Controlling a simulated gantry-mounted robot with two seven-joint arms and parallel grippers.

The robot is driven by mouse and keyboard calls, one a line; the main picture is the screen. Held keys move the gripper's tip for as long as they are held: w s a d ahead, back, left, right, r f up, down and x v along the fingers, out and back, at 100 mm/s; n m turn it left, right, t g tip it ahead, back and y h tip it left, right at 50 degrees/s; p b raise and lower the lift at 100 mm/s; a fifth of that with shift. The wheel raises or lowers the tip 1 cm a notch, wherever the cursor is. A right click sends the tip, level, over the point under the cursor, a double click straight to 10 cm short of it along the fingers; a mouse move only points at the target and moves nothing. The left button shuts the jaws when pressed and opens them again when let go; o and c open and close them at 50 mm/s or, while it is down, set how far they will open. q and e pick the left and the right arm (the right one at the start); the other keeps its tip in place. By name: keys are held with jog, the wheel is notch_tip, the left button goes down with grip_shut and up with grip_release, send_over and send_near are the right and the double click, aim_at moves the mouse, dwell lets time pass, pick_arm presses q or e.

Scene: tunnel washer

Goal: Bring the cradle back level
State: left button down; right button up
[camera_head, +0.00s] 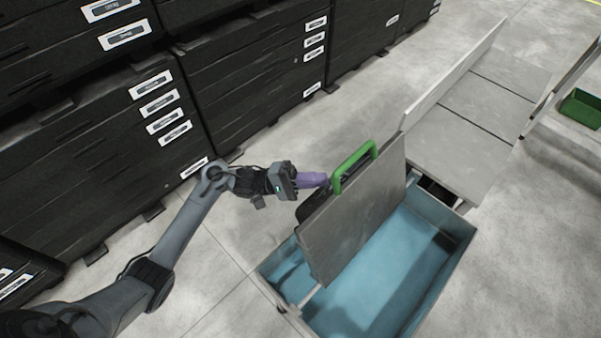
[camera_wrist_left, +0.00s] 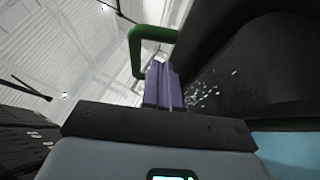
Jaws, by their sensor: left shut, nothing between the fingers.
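The cradle (camera_head: 352,215) is a flat grey panel tilted steeply up over a blue tub (camera_head: 462,262). A green bar handle (camera_head: 353,166) stands on its upper edge and also shows in the left wrist view (camera_wrist_left: 136,50). My left gripper (camera_head: 321,180) comes in from the left, on the cradle's dark back side, just below and left of the handle. Its purple fingers, also in the left wrist view (camera_wrist_left: 163,78), are shut and empty. They are close to the cradle's dark back; I cannot tell whether they touch it. My right gripper is not in view.
Black labelled cabinets (camera_head: 255,70) line the far left. A grey flat conveyor-like table (camera_head: 475,115) with a raised side wall adjoins the tub at upper right. A green bin (camera_head: 580,108) stands at the far right. Concrete floor (camera_head: 225,270) is clear between cabinets and tub.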

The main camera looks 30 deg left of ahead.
pick_arm(q)
jog(key=shift+s+d+r, duration=0.2)
jog(key=shift+s+d, duration=0.05)
jog(key=shift+d, duration=0.25)
jog(key=shift+s+d+r, duration=0.2)
jog(key=shift+s+d, duration=0.05)
jog(key=shift+d, duration=0.2)
